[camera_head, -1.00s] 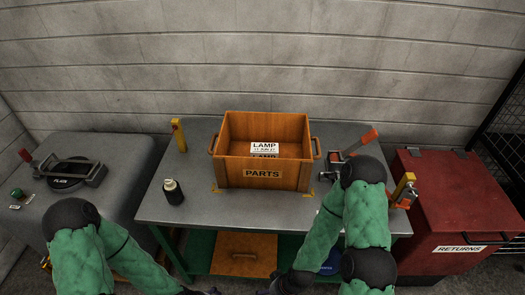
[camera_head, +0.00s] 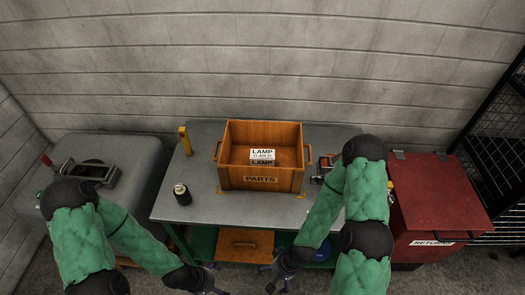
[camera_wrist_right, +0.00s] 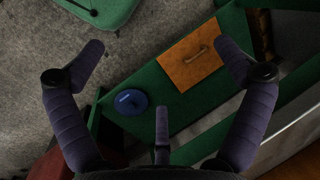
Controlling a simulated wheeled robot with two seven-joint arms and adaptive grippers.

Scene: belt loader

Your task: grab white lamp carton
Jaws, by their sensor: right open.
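The white lamp carton (camera_head: 262,156) stands inside the wooden PARTS crate (camera_head: 240,181) on the grey table. Its LAMP labels show above the crate's front wall; its lower part is hidden. My right gripper (camera_head: 276,278) is low in front of the table, well short of the crate. In the right wrist view my right gripper (camera_wrist_right: 165,65) has its fingers spread wide with nothing between them. My left gripper (camera_head: 212,281) is low in front of the table at the bottom edge; its fingers are too small and dark to judge.
A dark bottle with a pale cap (camera_head: 182,194) and a yellow post (camera_head: 185,141) stand on the table (camera_head: 205,208) left of the crate. A red RETURNS bin (camera_head: 440,195) is at right. A grey machine (camera_head: 130,155) is at left. A wooden panel (camera_wrist_right: 190,58) and blue round object (camera_wrist_right: 131,102) lie below.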

